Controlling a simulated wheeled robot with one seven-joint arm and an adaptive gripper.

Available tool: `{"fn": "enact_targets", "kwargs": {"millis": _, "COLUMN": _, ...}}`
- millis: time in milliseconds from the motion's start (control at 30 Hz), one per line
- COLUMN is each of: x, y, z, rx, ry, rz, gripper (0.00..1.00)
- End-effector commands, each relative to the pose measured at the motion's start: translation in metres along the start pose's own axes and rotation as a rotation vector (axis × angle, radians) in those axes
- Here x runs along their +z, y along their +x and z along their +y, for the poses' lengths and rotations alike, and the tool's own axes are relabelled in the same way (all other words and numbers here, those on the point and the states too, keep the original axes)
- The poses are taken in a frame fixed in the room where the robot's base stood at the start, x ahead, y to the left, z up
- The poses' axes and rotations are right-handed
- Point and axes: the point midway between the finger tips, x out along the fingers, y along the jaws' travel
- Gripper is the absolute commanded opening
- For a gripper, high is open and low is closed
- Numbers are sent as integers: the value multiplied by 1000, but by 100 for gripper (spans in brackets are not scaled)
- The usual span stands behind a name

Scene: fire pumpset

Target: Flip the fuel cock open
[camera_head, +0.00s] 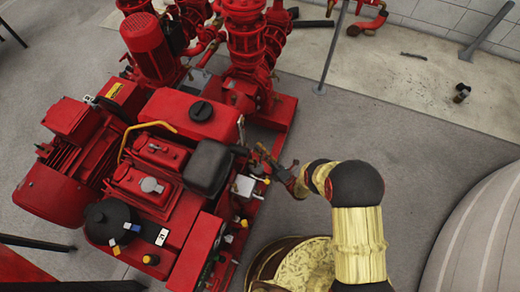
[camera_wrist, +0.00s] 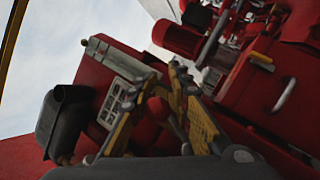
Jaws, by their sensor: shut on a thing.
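The red pumpset engine (camera_head: 190,135) fills the left half of the head view. My gripper (camera_head: 268,166) reaches its right side from the right, beside the black box-shaped part. In the wrist view, the two yellowish fingers of my gripper (camera_wrist: 164,76) converge toward their tips, close to a pale panel. The gripper is shut on a small part at the engine's side, which I take to be the fuel cock. The fingers mostly hide it, so its lever angle cannot be told. A small yellow piece (camera_head: 267,181) shows just below the fingertips.
A black box-shaped part (camera_head: 208,167) sits left of my gripper and also shows in the wrist view (camera_wrist: 66,118). A red tank with a black cap (camera_head: 201,111) is above it. Red pump pipes (camera_head: 247,45) stand behind. Grey floor (camera_head: 400,130) is open to the right.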

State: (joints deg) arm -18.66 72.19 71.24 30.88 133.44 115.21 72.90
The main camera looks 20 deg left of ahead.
Motion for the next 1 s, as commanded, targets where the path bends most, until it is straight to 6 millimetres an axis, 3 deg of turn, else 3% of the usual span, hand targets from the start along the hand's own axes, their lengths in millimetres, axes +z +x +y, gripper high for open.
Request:
{"fn": "enact_targets", "kwargs": {"millis": 200, "x": -4, "y": -2, "z": 0, "rx": -3, "ry": 9, "rz": 6, "gripper": 0}}
{"fn": "enact_targets", "kwargs": {"millis": 233, "x": -4, "y": -2, "z": 0, "rx": -4, "ry": 9, "rz": 6, "gripper": 19}}
{"fn": "enact_targets", "kwargs": {"millis": 500, "x": -3, "y": -1, "z": 0, "rx": -3, "ry": 5, "rz": 3, "gripper": 34}}
{"fn": "enact_targets", "kwargs": {"millis": 867, "x": -1, "y": -2, "z": 0, "rx": -3, "ry": 3, "rz": 1, "gripper": 35}}
{"fn": "enact_targets", "kwargs": {"millis": 1000, "x": 0, "y": -14, "z": -1, "rx": -4, "ry": 2, "rz": -2, "gripper": 35}}
